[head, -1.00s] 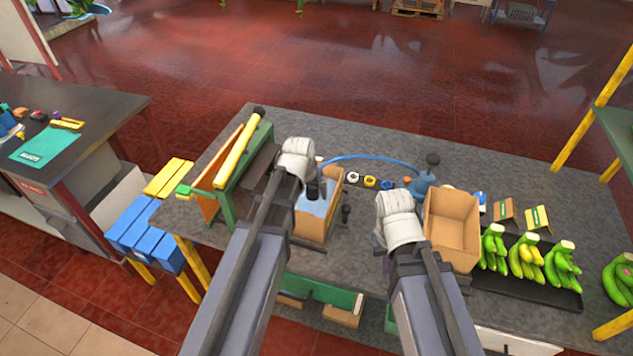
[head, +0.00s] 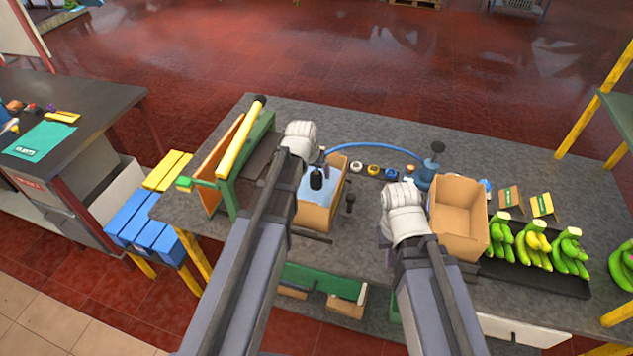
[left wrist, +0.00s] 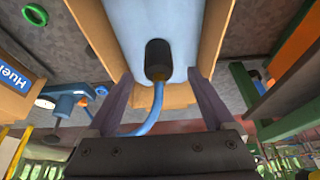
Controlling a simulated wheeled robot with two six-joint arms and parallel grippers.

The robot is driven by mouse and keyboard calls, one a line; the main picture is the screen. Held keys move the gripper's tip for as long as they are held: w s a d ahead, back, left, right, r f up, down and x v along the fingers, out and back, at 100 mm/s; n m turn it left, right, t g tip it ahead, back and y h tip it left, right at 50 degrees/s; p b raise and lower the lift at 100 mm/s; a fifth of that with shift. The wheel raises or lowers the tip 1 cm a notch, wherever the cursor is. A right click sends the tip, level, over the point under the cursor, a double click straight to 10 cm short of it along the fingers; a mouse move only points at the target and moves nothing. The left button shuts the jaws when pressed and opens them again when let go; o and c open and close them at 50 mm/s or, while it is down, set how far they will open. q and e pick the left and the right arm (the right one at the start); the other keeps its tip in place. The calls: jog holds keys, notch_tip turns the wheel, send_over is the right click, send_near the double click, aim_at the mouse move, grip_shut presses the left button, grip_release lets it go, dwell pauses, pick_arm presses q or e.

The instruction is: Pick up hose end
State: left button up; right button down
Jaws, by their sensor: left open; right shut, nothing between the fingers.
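The blue hose (head: 372,145) arcs over the bench from a blue pump (head: 428,172) toward a cardboard box with a light-blue inside (head: 318,206). Its black hose end (head: 316,180) is at that box; in the left wrist view the black end (left wrist: 159,60) shows against the light-blue surface, with the hose running from it toward my gripper. My left gripper (left wrist: 162,100) is open, its fingers apart on either side of the hose, short of the black end. My right gripper (head: 383,238) is mostly hidden under its white wrist, shut and empty, left of an open cardboard box.
The open cardboard box (head: 458,222) and a black tray of green bananas (head: 535,275) stand to the right. A green frame with a yellow bar (head: 240,138) stands left of my left arm. Several coloured rings (head: 373,170) lie behind my arms.

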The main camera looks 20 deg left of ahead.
aim_at(316, 175)
pick_arm(q)
jog(key=shift+b+x, duration=2.45)
jog(key=shift+x, duration=0.2)
jog(key=shift+s+d, duration=0.1)
jog(key=shift+s, duration=0.05)
jog(key=shift+c, duration=0.5)
grip_shut()
